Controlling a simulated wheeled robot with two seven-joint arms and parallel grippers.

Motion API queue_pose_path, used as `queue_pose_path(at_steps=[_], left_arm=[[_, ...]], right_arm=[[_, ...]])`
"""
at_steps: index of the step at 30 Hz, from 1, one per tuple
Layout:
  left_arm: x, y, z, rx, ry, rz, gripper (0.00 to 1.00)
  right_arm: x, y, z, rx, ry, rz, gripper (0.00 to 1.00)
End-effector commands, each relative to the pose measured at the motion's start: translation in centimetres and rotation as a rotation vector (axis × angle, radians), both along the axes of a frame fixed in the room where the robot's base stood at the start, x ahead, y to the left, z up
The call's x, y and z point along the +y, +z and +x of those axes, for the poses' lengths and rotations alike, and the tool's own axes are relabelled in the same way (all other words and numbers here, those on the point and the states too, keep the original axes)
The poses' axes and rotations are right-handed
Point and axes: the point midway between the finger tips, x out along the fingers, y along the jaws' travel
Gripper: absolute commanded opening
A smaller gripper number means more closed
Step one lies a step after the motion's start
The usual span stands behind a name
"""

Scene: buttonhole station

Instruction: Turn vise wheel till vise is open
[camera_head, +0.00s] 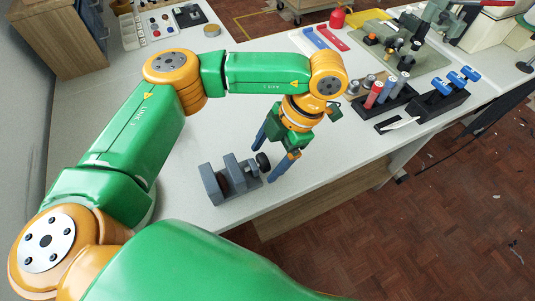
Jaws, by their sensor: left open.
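A grey vise (230,179) stands on the white worktop near its front edge, in the middle of the head view. Its jaws look like upright plates with a gap between them. A dark round wheel (263,161) sits at its right end. My left gripper (272,164) points down over the wheel. Its blue-tipped fingers are spread, one behind the wheel and one in front and to the right. I cannot tell whether either finger touches the wheel. The right gripper is not in view.
A dark rack with blue-handled tools (440,101) and a holder with red and grey cylinders (381,101) stand to the right. A green press-like machine (440,18) is at the back right. The worktop (110,95) left of the vise is clear.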

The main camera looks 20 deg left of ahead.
Motion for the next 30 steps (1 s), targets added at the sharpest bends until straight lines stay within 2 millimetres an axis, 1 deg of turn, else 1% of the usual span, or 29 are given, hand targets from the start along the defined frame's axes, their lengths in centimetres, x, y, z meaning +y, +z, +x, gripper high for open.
queue_pose_path(at_steps=[1, 2, 3, 5, 6, 8, 9, 10, 16, 20, 30], left_arm=[[0.00, 0.01, 0.00, 0.000, 0.000, 0.000, 0.78], [0.00, 0.01, 0.00, 0.000, 0.000, 0.000, 0.70], [-0.01, 0.02, 0.00, 0.000, 0.000, 0.000, 0.59], [-0.01, 0.01, 0.01, 0.000, -0.001, 0.000, 0.43], [-0.01, 0.01, 0.01, 0.000, -0.001, 0.000, 0.32], [-0.02, 0.02, 0.01, 0.000, -0.001, 0.000, 0.16], [-0.01, 0.03, 0.01, 0.000, -0.001, 0.000, 0.05], [-0.01, 0.03, 0.01, 0.000, -0.001, 0.000, 0.00], [0.03, -0.01, 0.04, 0.014, 0.000, -0.014, 0.00], [0.10, -0.06, 0.12, 0.046, 0.002, -0.054, 0.00], [0.49, -0.06, 0.41, 0.205, 0.003, -0.238, 0.00]], right_arm=[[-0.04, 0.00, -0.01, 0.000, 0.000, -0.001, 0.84], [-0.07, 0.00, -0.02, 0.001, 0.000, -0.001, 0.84], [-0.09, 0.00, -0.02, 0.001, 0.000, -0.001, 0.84], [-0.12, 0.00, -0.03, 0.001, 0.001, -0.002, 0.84], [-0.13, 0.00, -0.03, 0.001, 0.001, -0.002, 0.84], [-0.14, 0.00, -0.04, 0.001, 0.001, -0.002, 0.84], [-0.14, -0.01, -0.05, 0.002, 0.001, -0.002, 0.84], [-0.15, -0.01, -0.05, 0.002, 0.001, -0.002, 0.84], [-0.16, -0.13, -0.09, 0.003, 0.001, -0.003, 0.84], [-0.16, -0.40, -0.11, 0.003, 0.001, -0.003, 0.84], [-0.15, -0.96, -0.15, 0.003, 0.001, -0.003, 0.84]])
